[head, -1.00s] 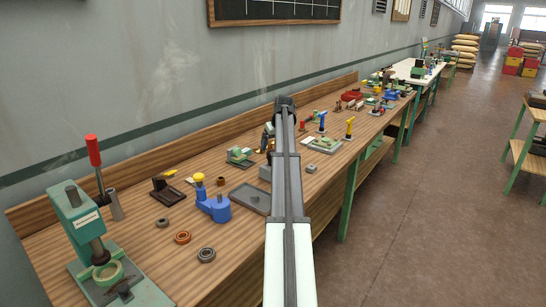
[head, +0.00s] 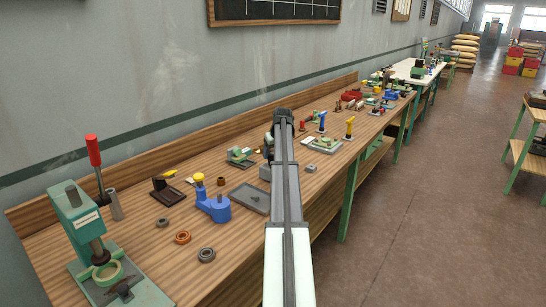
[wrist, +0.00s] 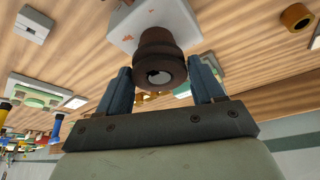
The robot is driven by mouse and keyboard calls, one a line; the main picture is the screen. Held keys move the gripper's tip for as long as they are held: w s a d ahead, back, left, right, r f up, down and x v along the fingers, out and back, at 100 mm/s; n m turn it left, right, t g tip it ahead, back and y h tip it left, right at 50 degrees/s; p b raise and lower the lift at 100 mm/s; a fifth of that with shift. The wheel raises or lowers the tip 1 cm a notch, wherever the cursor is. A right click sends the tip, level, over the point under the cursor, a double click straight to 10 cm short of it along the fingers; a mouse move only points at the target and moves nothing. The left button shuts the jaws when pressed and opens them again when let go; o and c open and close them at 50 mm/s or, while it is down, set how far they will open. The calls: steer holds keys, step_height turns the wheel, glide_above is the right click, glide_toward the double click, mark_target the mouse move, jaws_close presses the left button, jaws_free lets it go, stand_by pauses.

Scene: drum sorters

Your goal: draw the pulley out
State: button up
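The brown round pulley (wrist: 158,52) shows in the wrist view, its dark end face with a pale round centre turned towards me. It sits against a pale grey block (wrist: 182,20) with reddish spots, at the top of that view. My gripper (wrist: 165,64) is open, with one blue-grey finger on the left of the pulley and one on the right. I cannot tell whether either finger touches it. In the head view my arm covers most of this spot, and the pulley cannot be made out there.
A brown ring (wrist: 297,17) lies right of the pulley in the wrist view. In the head view, a blue fixture (head: 214,205), a grey tray (head: 248,198) and a green press (head: 82,225) stand on the wooden bench (head: 160,245). The wall rises behind.

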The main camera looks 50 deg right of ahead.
steer(key=c, duration=0.9)
step_height(320, 180, up, 10)
stand_by(0.3)
